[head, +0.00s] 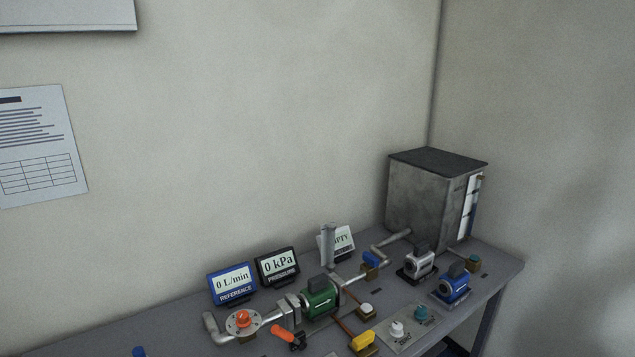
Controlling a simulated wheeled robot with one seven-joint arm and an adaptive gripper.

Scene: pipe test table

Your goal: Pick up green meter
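The green meter (320,298) sits in the pipe line near the middle of the table. It has a green rounded body with a dark box on top, and a metal fitting (292,307) adjoins its left side. Pipe also runs off from its right side toward the back. My gripper does not show in the head view.
A white meter (419,262) and a blue meter (454,287) stand on the table (502,262) to the right. A grey tank (420,200) is behind them. Displays (232,281) line the wall side. Valves with orange (282,331) and yellow (363,341) handles stand in front.

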